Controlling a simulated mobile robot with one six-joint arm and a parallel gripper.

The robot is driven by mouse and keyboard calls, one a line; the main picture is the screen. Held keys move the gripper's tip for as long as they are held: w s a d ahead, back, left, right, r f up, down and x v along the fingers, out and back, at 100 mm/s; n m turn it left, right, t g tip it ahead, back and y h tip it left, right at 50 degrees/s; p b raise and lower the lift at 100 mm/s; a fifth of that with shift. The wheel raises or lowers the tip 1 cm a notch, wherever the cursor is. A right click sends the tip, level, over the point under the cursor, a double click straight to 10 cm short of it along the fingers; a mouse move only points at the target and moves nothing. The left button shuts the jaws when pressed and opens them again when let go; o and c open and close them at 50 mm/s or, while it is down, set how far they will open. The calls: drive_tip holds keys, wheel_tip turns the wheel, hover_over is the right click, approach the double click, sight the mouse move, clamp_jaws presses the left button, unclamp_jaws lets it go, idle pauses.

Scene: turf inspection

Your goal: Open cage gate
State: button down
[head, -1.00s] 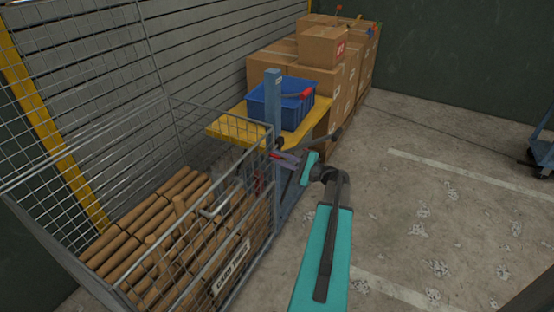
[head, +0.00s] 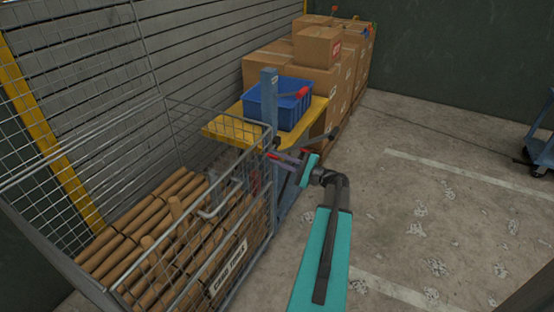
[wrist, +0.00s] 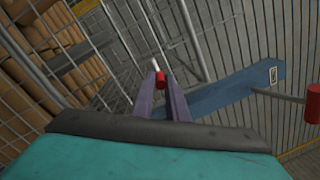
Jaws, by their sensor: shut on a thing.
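The cage gate (head: 225,240) is a wire-mesh panel with a white label (head: 229,266), at the front of a cage of cardboard tubes. It meets a blue-grey upright post (head: 269,110) and looks closed or nearly so; I cannot tell if it is unlatched. My gripper (head: 274,156) is beside the post at the gate's edge. In the wrist view, my gripper (wrist: 160,88) is shut on a small red handle (wrist: 160,79) with a pale metal rod beyond it. Whatever the rod joins is unclear. The post also shows in the wrist view (wrist: 220,95).
A yellow shelf (head: 222,128) holds a blue bin (head: 290,105) behind the post. Stacked cardboard boxes (head: 318,48) stand at the back. A second red-tipped bar (wrist: 313,103) juts out right in the wrist view.

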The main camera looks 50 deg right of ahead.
drive_tip(key=shift+s+d+f, duration=0.15)
drive_tip(key=shift+s+f, duration=0.1)
drive_tip(key=shift+f, duration=0.15)
drive_tip(key=shift+s, duration=0.1)
drive_tip(key=c, duration=1.8)
unclamp_jaws()
drive_tip(key=shift+o, duration=0.2)
drive_tip(key=shift+r, duration=0.2)
drive_tip(key=v, duration=1.3)
drive_tip(key=shift+s+b, duration=0.3)
drive_tip(key=shift+b, duration=0.05)
